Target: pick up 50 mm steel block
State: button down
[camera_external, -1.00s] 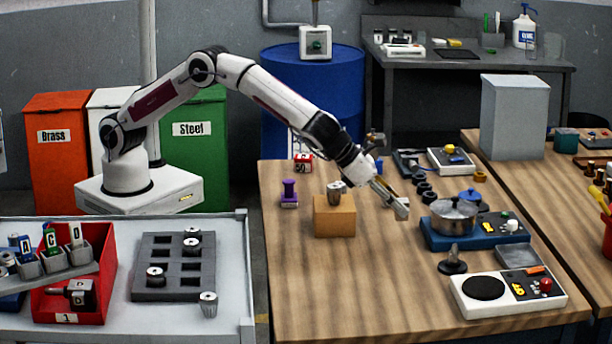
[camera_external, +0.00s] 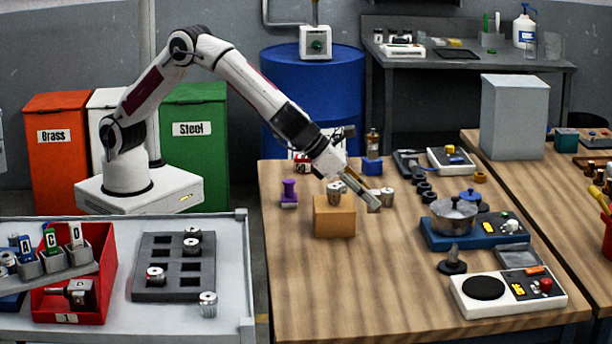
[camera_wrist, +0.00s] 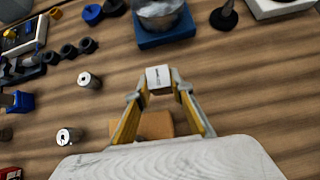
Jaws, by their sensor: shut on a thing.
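My gripper (camera_external: 374,206) is shut on a small silver-grey steel block (camera_wrist: 158,78). In the wrist view the block sits between the fingertips (camera_wrist: 160,88), with a dark marking on its face. In the external view my gripper slopes down to the right, just right of the tan wooden block (camera_external: 334,216), and the held block shows only as a small grey end. I cannot tell its exact height above the table. The wooden block (camera_wrist: 155,125) shows partly behind the fingers in the wrist view.
Two metal cylinders (camera_external: 388,197) (camera_wrist: 68,137) stand on the wooden table near my gripper. A pot (camera_external: 454,216) on a blue base and a white scale (camera_external: 508,294) stand to the right. A purple part (camera_external: 289,193) stands left. The front middle of the table is clear.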

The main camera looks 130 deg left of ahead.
jog(key=s+d, duration=0.3)
jog(key=s, duration=0.1)
jog(key=s+d, duration=0.4)
jog(key=shift+d, duration=0.1)
jog(key=shift+r, duration=0.2)
dwell(0.6)
